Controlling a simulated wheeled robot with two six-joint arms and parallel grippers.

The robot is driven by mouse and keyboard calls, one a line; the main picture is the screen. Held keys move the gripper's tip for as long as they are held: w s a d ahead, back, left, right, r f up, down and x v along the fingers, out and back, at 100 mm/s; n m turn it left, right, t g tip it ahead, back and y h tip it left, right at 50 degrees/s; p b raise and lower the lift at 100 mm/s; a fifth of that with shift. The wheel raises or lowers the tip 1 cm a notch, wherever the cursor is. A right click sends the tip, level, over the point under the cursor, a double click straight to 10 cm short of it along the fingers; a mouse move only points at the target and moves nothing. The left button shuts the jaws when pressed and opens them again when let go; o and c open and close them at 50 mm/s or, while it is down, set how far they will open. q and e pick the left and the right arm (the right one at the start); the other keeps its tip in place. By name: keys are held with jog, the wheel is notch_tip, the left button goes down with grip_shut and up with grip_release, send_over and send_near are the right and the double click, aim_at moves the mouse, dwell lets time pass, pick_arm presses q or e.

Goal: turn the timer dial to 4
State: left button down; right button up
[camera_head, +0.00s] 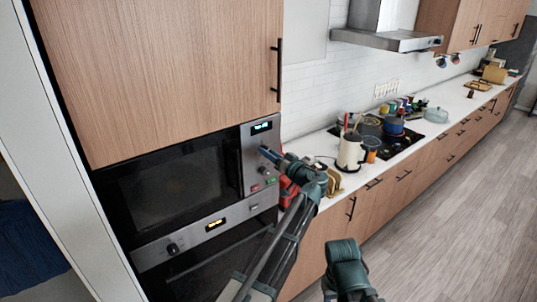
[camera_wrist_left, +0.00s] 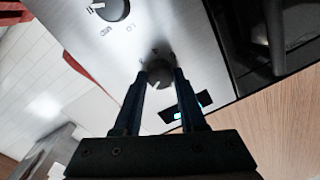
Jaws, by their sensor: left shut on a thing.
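The microwave's steel control panel (camera_head: 250,155) stands at the right of its dark door in the head view. My left gripper (camera_head: 266,153) reaches this panel below the lit display. In the left wrist view my left gripper (camera_wrist_left: 155,80) has its two fingers on either side of a round dark dial (camera_wrist_left: 158,74), the one nearest the display (camera_wrist_left: 188,112), and is shut on it. The numbers round this dial are too small or hidden to read. A second dial (camera_wrist_left: 112,8), marked LO and MED, sits farther along the panel. My right gripper's fingers are not seen.
A lower oven (camera_head: 205,228) with its own display and knob is below the microwave. A kettle (camera_head: 350,152), pots and other items stand on the counter to the right. Wooden cabinets (camera_head: 160,75) are above. The floor (camera_head: 450,210) at right is clear.

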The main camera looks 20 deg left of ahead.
pick_arm(q)
jog(key=m, duration=1.3)
jog(key=m+t, duration=0.1)
jog(key=m, duration=1.3)
jog(key=shift+s+f+h, duration=0.15)
jog(key=shift+h, duration=0.25)
jog(key=shift+m, duration=0.4)
jog(key=shift+c, duration=2.3)
grip_release()
jog(key=shift+s, duration=0.1)
